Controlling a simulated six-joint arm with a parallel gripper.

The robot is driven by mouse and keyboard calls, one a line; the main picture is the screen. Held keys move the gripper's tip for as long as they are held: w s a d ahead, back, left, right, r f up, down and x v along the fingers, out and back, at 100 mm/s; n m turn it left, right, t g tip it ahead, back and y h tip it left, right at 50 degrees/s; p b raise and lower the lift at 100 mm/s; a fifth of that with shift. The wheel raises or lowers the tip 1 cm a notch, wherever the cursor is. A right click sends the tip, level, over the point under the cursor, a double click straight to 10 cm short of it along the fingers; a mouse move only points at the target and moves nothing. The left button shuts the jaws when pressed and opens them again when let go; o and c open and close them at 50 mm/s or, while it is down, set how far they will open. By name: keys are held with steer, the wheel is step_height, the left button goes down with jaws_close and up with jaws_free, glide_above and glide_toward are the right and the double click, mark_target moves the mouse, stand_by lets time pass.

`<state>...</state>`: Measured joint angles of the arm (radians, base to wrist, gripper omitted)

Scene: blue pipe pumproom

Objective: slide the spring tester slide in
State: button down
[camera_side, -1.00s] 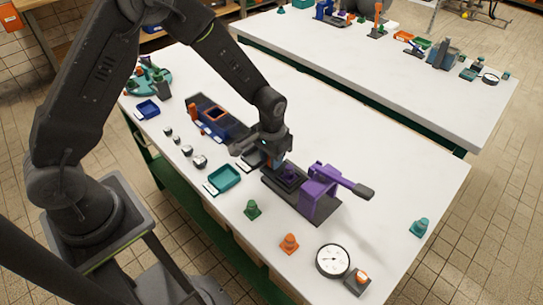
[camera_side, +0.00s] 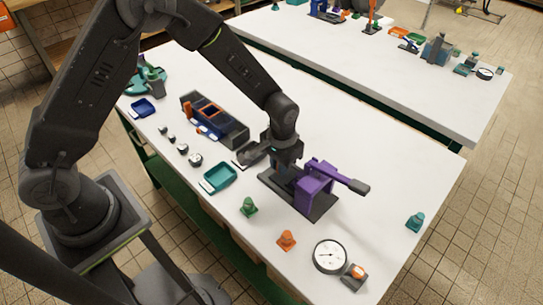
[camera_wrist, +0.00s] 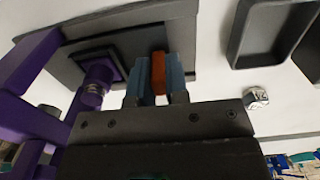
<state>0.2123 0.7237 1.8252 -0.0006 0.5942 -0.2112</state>
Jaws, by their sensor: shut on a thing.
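The spring tester has a purple frame with a lever (camera_side: 316,184) on a dark base plate (camera_side: 318,209), in the middle of the white table. My gripper (camera_side: 284,170) is at the left end of the tester. In the wrist view its grey-blue fingers (camera_wrist: 158,80) are shut on an orange handle (camera_wrist: 158,68), which I take to be the slide's. A dark slide plate with a square frame (camera_wrist: 90,62) lies beside the handle. A purple post with a metal ring (camera_wrist: 97,82) stands over that frame. The gripper hides the slide in the side view.
A teal tray (camera_side: 218,178) and small silver parts (camera_side: 195,160) lie to the left. A dark fixture with an orange frame (camera_side: 212,117) stands behind. A green cone (camera_side: 248,207), an orange cone (camera_side: 287,240) and a dial gauge (camera_side: 330,256) stand in front. The table at right is mostly clear.

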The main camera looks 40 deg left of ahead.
steer(key=shift+d, duration=0.1)
steer(key=c, duration=1.1)
jaws_free()
step_height(320, 180, up, 14)
steer(key=shift+f, duration=0.1)
